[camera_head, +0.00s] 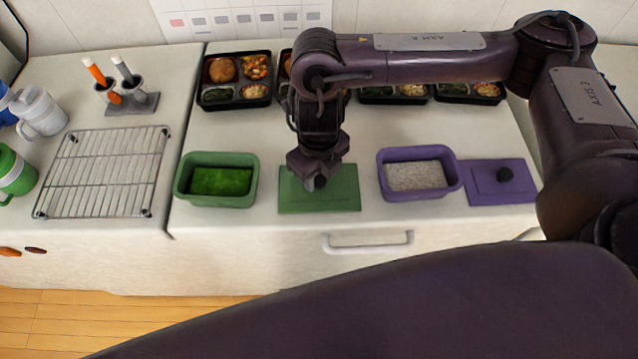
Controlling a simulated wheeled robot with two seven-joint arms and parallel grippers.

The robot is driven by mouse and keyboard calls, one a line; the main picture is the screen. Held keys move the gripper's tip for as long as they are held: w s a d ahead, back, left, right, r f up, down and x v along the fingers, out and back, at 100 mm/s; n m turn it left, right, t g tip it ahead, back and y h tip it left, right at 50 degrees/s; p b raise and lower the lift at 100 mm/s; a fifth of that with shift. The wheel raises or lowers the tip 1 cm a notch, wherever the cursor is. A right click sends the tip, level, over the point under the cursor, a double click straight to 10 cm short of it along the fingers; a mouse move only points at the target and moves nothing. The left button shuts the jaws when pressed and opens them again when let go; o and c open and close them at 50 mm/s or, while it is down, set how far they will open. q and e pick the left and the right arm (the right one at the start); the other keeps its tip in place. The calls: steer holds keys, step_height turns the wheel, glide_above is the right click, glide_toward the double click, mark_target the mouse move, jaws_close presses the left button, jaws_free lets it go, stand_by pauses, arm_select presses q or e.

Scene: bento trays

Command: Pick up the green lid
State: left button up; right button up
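The green lid (343,194) lies flat on the counter between the green container and the purple container. My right gripper (317,182) points down over the lid's upper middle. A small dark round part shows at its tip; I cannot tell whether it is the lid's knob or a finger. The fingers are too dark and small to tell if they are open or shut. The green container (216,162) with green contents stands left of the lid. My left gripper is not in view.
The purple container (420,155) with pale grains and the purple lid (487,191) with a dark knob lie to the right. Several bento trays (237,104) line the back. A wire rack (107,170), a utensil holder (136,108) and a white jug (40,110) stand left.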

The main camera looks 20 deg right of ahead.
steer(key=c, duration=0.5)
